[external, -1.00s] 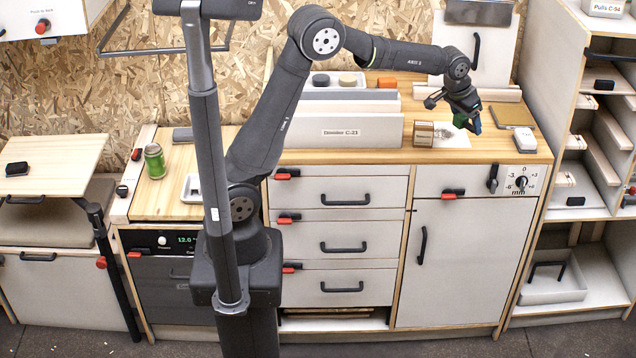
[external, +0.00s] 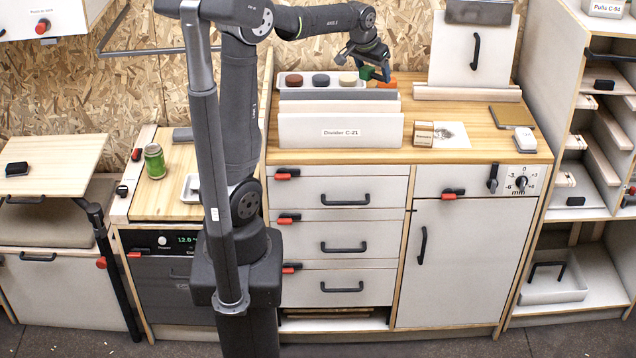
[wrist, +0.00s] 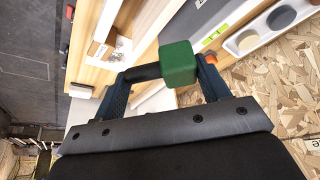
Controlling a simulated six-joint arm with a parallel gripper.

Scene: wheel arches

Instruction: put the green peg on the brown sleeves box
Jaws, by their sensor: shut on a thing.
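The green peg (external: 366,72) is in my gripper (external: 371,74), above the back of the worktop, just right of the tray of round pieces. In the wrist view its block-like green end (wrist: 178,63) shows between the two fingers of my gripper (wrist: 165,82), with a dark bar running to the left finger. The brown sleeves box (external: 423,134) stands on the worktop right of the white divider, its label facing front. My gripper is behind it and to its left, apart from it.
The white divider (external: 340,131) and pale strips behind it stand between my gripper and the worktop's front. A patterned card (external: 452,135) lies beside the box. Worktop behind the box is clear.

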